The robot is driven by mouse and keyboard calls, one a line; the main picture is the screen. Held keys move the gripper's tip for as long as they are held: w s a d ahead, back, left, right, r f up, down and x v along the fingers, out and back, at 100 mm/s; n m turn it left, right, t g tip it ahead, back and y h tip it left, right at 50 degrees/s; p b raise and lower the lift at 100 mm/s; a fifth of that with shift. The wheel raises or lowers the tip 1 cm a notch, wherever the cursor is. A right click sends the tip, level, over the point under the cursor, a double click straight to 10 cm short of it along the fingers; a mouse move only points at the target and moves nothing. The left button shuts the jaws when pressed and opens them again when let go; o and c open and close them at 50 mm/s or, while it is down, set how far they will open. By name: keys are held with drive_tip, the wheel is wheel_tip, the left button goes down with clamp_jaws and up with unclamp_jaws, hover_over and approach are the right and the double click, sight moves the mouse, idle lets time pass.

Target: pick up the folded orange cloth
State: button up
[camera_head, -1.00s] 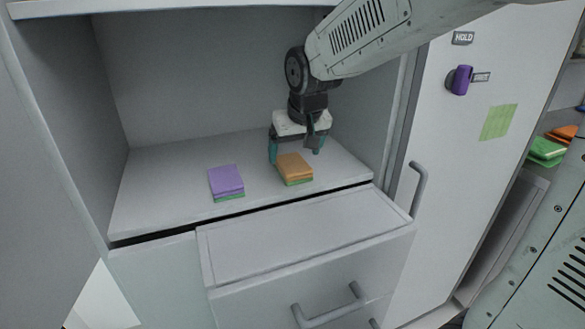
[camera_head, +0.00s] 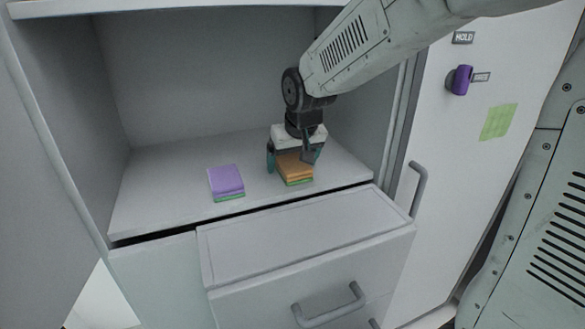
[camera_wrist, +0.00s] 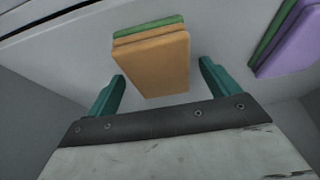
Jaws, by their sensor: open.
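The folded orange cloth (camera_head: 296,169) lies on the cabinet shelf, on top of a green layer that shows along its front edge. My gripper (camera_head: 293,166) is just above and behind it, with its teal fingers apart. In the wrist view the orange cloth (camera_wrist: 152,62) lies ahead of and partly between the two open fingers of my gripper (camera_wrist: 162,83). There is a gap on each side. Nothing is held. In the head view my gripper hides the back part of the cloth.
A purple folded cloth (camera_head: 227,181) on green lies to the left on the same shelf (camera_head: 160,190); the purple cloth also shows in the wrist view (camera_wrist: 292,42). Cabinet walls stand left, behind and right. A drawer (camera_head: 305,235) juts out below the shelf.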

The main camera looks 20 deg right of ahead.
sight(290, 158)
drive_tip(key=c, duration=1.1)
drive_tip(key=shift+o, duration=0.2)
drive_tip(key=shift+r, duration=0.15)
drive_tip(key=shift+r, duration=0.25)
wheel_tip(290, 158, up, 3)
drive_tip(key=shift+r, duration=0.1)
drive_tip(key=s+d+r, duration=0.1)
drive_tip(key=s+d, duration=0.2)
drive_tip(key=s, duration=1.2)
drive_tip(key=shift+s+r, duration=0.25)
drive_tip(key=shift+s, duration=0.15)
